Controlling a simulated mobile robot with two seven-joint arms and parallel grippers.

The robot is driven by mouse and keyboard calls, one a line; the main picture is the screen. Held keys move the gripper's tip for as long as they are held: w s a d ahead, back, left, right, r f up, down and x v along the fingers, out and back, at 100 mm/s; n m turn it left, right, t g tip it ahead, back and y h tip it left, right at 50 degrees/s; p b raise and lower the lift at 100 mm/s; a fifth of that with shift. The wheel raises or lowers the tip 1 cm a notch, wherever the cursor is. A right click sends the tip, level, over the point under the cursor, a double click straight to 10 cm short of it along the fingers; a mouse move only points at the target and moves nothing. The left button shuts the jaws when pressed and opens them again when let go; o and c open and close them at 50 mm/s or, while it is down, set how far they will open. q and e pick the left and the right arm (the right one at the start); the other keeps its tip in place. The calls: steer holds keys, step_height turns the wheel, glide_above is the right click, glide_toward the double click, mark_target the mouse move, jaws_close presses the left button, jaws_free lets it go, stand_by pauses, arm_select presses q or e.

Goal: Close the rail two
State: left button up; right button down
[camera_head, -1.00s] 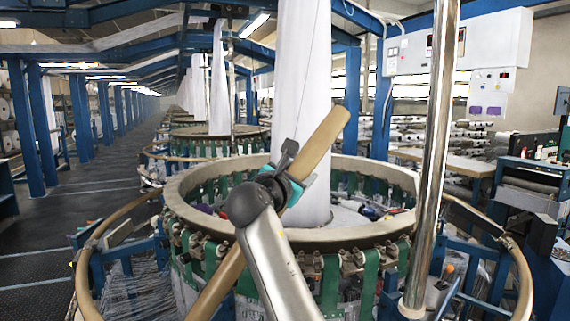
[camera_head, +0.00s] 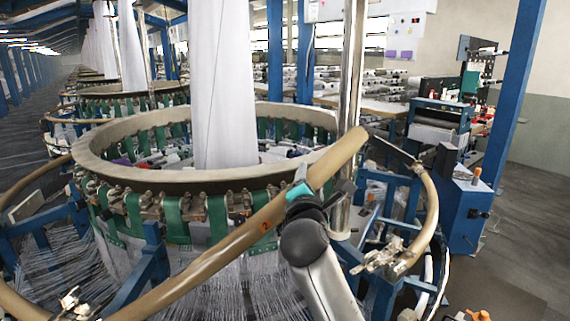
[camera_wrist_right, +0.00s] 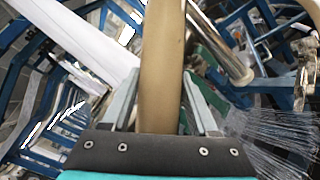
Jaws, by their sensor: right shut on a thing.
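The tan curved rail (camera_head: 235,243) slants from the lower left up to the right, in front of the circular loom. Its free end crosses in front of the chrome post (camera_head: 350,75). That end appears close to the black bar at the top of the right-hand tan rail (camera_head: 432,215); I cannot tell if they touch. My right gripper (camera_head: 303,187) is shut on the slanting rail near its free end. In the right wrist view the rail (camera_wrist_right: 162,65) runs between the fingers of the right gripper (camera_wrist_right: 160,100). My left gripper is not in view.
The loom's wide beige ring (camera_head: 110,178) with green straps stands behind the rail. A metal clamp (camera_head: 385,256) sits at the right rail's lower end. A blue cabinet (camera_head: 468,215) stands at the right, with open floor (camera_head: 520,235) beyond it. White threads hang at the lower left.

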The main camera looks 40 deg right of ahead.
step_height(320, 180, down, 5)
steer(key=s+d+m+b, duration=0.1)
steer(key=s+d+b, duration=0.1)
steer(key=shift+d+f, duration=0.15)
steer(key=shift+d, duration=0.05)
steer(key=shift+c, duration=0.9)
jaws_free()
steer(key=p+v, duration=0.3)
steer(key=v, duration=1.2)
steer(key=shift+s, duration=0.2)
